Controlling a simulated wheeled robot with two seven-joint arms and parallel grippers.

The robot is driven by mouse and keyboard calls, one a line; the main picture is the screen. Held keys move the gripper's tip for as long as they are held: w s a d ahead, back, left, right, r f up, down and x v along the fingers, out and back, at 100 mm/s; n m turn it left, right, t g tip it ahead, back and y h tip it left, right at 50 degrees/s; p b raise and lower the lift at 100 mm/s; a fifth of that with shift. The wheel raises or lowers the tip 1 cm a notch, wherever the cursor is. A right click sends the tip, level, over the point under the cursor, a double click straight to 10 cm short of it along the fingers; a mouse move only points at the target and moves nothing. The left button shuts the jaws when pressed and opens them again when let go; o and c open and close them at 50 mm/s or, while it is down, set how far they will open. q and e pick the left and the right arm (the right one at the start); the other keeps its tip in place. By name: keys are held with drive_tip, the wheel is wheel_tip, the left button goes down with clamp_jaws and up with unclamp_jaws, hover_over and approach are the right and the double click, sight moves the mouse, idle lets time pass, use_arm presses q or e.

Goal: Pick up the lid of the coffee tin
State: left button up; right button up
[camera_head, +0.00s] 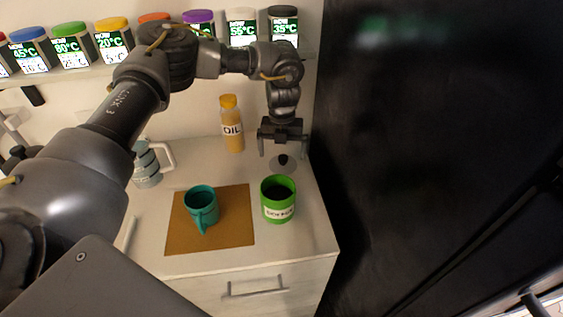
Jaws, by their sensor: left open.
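The coffee tin (278,213) is a green cylinder with a white label, standing upright and uncovered on the counter, its inside dark. Its lid (283,160) is a pale, see-through disc with a dark knob. It lies on the counter just behind the tin, by the right edge. My left gripper (283,151) points down at the lid, with its two fingers spread on either side of the knob. It is open and holds nothing. Whether the fingers touch the lid, I cannot tell. My right gripper does not show.
A teal mug (202,208) stands on a brown mat (182,238) left of the tin. An oil bottle (231,130) stands at the back wall. A grey-green mug-like vessel (146,166) is at left. A tall black surface (420,150) borders the right. Spice dispensers (243,32) line the shelf.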

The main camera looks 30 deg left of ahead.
sight(283, 157)
use_arm(q)
drive_tip(key=f, duration=0.3)
drive_tip(key=shift+w+f+p, duration=0.35)
drive_tip(key=shift+f, duration=0.1)
drive_tip(key=shift+s, duration=0.2)
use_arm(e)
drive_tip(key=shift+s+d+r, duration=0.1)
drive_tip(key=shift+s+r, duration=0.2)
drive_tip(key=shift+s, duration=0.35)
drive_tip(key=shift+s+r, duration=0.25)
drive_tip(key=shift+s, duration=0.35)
use_arm(q)
drive_tip(key=shift+w, duration=0.1)
drive_tip(key=c, duration=0.9)
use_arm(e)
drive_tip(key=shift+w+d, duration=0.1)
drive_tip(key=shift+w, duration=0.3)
